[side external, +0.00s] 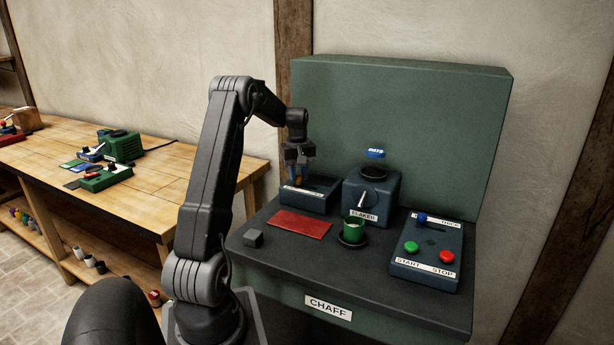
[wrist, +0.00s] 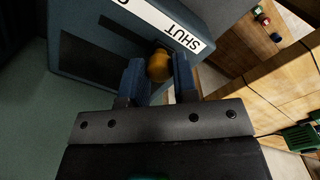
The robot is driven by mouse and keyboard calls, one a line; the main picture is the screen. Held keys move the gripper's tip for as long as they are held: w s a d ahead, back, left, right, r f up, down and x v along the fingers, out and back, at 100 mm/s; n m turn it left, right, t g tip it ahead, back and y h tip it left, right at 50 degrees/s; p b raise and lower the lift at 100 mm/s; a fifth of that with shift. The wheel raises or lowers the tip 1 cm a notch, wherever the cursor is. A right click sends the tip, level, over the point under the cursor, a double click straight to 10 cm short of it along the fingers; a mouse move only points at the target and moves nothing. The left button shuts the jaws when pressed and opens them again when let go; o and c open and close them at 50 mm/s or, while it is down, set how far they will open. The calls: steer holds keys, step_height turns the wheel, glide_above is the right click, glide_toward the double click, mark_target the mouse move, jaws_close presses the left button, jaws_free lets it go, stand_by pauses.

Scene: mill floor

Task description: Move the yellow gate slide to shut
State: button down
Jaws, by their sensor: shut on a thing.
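The yellow gate slide knob (wrist: 159,66) stands on a dark blue box (wrist: 75,30) with a white label strip (wrist: 185,38). The knob is beside the word SHUT on the strip. My gripper (wrist: 160,76) has its two blue fingers on either side of the knob and is shut on it. In the side view my gripper (side external: 298,172) reaches down to the box (side external: 320,188) at the back left of the bench, and only a little yellow shows between the fingers.
The blue flaker (side external: 372,190) stands right of the box. A green panel (side external: 400,110) rises behind.

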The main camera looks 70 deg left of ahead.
steer(key=shift+s+a+r, duration=0.1)
steer(key=shift+s+a, duration=0.15)
steer(key=c, duration=1.2)
jaws_free()
steer(key=o, duration=0.3)
steer(key=shift+w, duration=0.1)
step_height(320, 180, up, 14)
steer(key=shift+f, duration=0.15)
steer(key=shift+d, duration=0.1)
